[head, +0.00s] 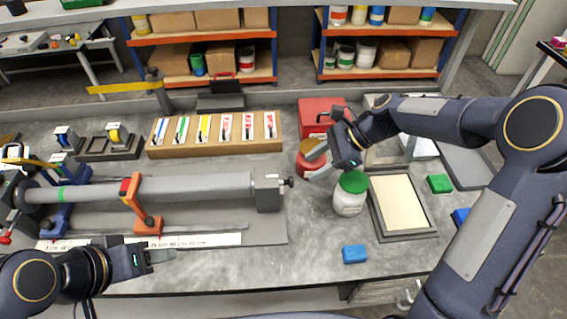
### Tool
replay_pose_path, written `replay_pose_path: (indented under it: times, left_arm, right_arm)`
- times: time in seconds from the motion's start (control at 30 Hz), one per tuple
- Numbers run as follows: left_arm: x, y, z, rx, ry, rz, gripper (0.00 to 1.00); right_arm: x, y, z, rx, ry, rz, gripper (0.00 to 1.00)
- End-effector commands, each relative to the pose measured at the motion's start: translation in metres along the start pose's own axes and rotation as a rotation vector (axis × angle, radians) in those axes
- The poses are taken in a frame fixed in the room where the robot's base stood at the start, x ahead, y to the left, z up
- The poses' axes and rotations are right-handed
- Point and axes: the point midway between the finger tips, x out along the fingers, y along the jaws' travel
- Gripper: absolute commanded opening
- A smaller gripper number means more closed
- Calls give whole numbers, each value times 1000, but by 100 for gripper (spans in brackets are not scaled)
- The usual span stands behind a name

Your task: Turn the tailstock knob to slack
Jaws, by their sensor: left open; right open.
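The tailstock (268,191) is a grey block at the right end of a long grey tube (195,187) lying along the bench. A small dark knob (290,181) sticks out of its right face; its setting is too small to read. My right gripper (320,161) is open, up and to the right of the knob, and apart from it. It overlaps a red jar (309,166) in the head view; I cannot tell whether they touch. My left gripper (160,256) is open and empty over the bench's front left, in front of a white ruler strip (190,241).
A green-lidded white jar (349,195), a framed cream panel (401,203) and a blue block (354,254) lie right of the tailstock. A red box (318,112) and a wooden tool rack (215,148) stand behind. An orange clamp (139,207) crosses the tube.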

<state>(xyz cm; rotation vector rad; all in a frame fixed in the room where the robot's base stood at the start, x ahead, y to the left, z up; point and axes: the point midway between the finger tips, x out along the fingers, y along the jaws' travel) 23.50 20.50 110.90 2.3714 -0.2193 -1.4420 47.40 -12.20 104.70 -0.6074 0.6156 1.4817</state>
Motion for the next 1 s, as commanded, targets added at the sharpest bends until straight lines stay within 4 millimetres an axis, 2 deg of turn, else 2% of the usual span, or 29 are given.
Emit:
replay_pose_path:
  times: [0.4,0.6,0.8,0.87,1.0]
  left_arm:
    - [-7,3,-3,0,-1,0,47]
    - [-7,4,-4,0,-1,0,47]
    - [-7,3,-4,0,-1,0,47]
    - [-7,3,-4,0,0,0,47]
    - [-7,3,-4,0,-1,0,47]
  right_arm:
    - [63,1,0,-4,1,4,49]
    - [74,1,0,-5,2,1,49]
    - [74,1,0,-5,2,0,49]
    - [74,1,0,-5,2,0,44]
    - [74,0,0,-5,2,-1,25]
